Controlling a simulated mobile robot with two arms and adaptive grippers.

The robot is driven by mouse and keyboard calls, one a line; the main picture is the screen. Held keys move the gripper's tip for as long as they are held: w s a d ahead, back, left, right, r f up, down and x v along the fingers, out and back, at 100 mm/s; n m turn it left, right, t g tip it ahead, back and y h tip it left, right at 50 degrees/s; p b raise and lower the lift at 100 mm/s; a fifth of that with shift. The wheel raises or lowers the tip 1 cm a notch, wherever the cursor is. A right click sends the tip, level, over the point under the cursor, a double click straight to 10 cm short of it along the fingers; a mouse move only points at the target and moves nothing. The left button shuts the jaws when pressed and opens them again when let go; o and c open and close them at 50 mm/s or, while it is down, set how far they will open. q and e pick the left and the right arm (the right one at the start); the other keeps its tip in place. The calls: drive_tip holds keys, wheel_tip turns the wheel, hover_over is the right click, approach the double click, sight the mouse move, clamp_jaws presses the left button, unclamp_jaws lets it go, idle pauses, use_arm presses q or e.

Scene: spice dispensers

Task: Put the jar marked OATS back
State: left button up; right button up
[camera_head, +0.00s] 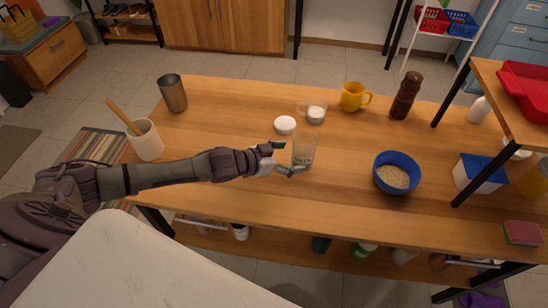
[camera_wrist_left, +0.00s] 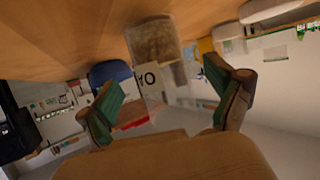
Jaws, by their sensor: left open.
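A clear glass jar (camera_head: 304,148) stands upright on the table near its middle. In the left wrist view the jar (camera_wrist_left: 153,42) shows upside down, with a white label (camera_wrist_left: 148,80) whose letters "OA" can be read. My left gripper (camera_head: 283,158) is open just left of the jar. In the wrist view its two fingers (camera_wrist_left: 170,102) are spread on either side of the jar's label, and no grip on it is seen. A round white lid (camera_head: 285,125) lies on the table behind the jar. My right gripper is not in view.
A blue bowl of oats (camera_head: 397,175) stands right of the jar. A glass cup (camera_head: 315,113), yellow mug (camera_head: 352,97) and brown mill (camera_head: 405,96) stand behind. A utensil crock (camera_head: 146,140) and metal tumbler (camera_head: 173,93) are left. A shelf unit (camera_head: 490,85) bounds the right.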

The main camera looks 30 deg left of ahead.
use_arm(q)
drive_tip(key=v, duration=0.7)
drive_tip(key=shift+s, duration=0.15)
